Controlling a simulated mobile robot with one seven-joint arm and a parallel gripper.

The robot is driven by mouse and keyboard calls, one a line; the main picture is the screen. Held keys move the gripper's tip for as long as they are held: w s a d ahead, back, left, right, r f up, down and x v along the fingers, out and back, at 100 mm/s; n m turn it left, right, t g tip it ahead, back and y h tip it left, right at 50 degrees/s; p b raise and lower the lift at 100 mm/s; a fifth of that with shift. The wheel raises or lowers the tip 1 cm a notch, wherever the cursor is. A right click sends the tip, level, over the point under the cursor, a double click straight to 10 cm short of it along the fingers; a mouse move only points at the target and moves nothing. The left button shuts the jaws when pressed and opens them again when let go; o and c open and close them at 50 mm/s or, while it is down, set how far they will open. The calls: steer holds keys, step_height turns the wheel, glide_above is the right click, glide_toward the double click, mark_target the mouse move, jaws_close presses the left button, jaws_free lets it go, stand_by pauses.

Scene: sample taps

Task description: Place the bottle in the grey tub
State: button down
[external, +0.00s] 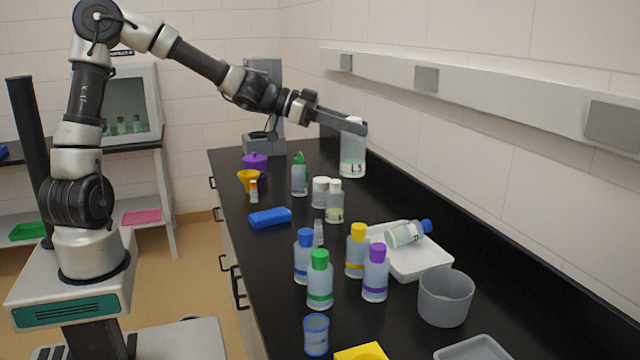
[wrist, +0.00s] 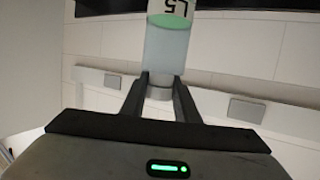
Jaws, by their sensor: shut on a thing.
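My gripper (external: 345,124) is shut on a clear bottle (external: 352,160) with an L5 label and pale green liquid low in it. It grips the bottle near its top, at the far end of the bench by the wall. In the wrist view the fingers (wrist: 160,92) close on the neck of the bottle (wrist: 167,48). The bottle appears upright; I cannot tell whether its base is clear of the bench. The grey tub (external: 446,300) is round and open, and stands at the near right of the bench. I see nothing in its visible interior.
A white tray (external: 432,262) with a lying blue-capped bottle (external: 408,234) is beside the tub. Several capped bottles, such as a green-capped one (external: 320,282), stand left of it. A blue block (external: 270,218) lies mid-bench. A wall rail (external: 480,88) runs along the right.

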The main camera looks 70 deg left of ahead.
steer(key=w+d+f+m+g+h+p, duration=0.15)
steer(key=w+d, duration=0.25)
steer(key=d, duration=0.9)
steer(key=w+d+m+g+h+p, duration=0.1)
steer(key=w+d+m+h+p, duration=0.3)
steer(key=d, duration=0.9)
step_height(320, 180, down, 15)
steer(key=n+y+b, duration=0.1)
steer(key=b, duration=0.1)
steer(key=shift+w+n, duration=0.3)
steer(key=shift+n, duration=0.05)
steer(key=shift+y, duration=0.25)
steer(key=shift+f+b, duration=0.45)
steer(key=shift+b, duration=0.05)
steer(key=c, duration=1.4)
jaws_free()
steer(key=shift+o, duration=0.2)
